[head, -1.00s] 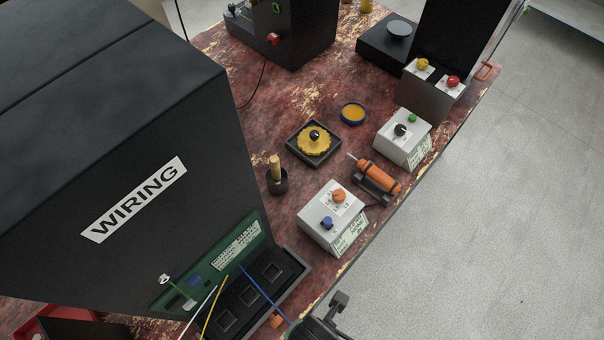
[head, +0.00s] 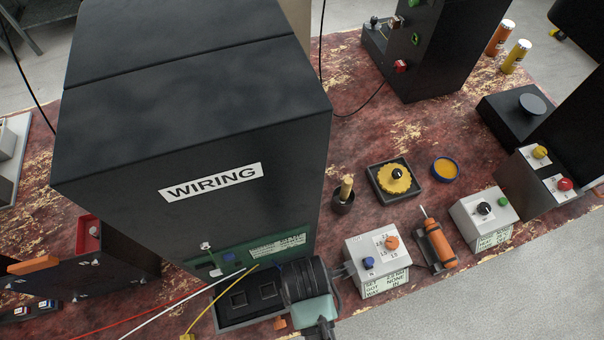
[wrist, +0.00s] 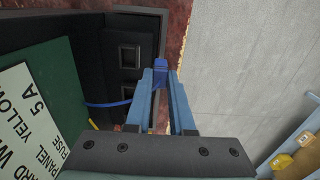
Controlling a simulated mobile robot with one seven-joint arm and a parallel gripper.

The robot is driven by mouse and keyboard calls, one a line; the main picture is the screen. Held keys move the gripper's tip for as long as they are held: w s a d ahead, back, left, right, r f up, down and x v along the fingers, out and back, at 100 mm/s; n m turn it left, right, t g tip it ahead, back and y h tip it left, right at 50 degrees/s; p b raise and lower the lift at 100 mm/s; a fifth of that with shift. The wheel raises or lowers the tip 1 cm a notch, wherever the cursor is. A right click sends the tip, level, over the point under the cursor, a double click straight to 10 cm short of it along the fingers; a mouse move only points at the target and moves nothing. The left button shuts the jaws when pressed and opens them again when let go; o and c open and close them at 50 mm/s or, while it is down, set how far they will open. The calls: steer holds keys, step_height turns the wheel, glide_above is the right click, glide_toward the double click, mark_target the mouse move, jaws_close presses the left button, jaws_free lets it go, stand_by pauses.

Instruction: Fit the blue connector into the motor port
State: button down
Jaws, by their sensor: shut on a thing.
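In the wrist view my gripper (wrist: 161,76) is shut on the blue connector (wrist: 160,64), which sits between the fingertips. A blue wire (wrist: 108,104) runs left from it toward the green panel (wrist: 40,110). The connector is held beside the black tray, apart from the panel. In the head view my dark wrist hides most of the grip. The green wiring panel (head: 234,262) is at the foot of the black WIRING cabinet (head: 200,150).
A black tray (head: 222,327) with square recesses lies before the panel. A white control box (head: 376,262) stands right of my wrist, then an orange tool (head: 440,245). The table's front edge is close.

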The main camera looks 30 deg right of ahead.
steer(key=w, duration=0.1)
steer(key=w+d, duration=0.1)
steer(key=w, duration=0.3)
steer(key=shift+d+p, duration=0.25)
steer(key=shift+p, duration=0.05)
steer(key=shift+f, duration=1.75)
steer(key=shift+f, duration=0.15)
steer(key=c, duration=0.8)
jaws_free()
step_height(320, 180, up, 12)
steer(key=shift+r, duration=0.15)
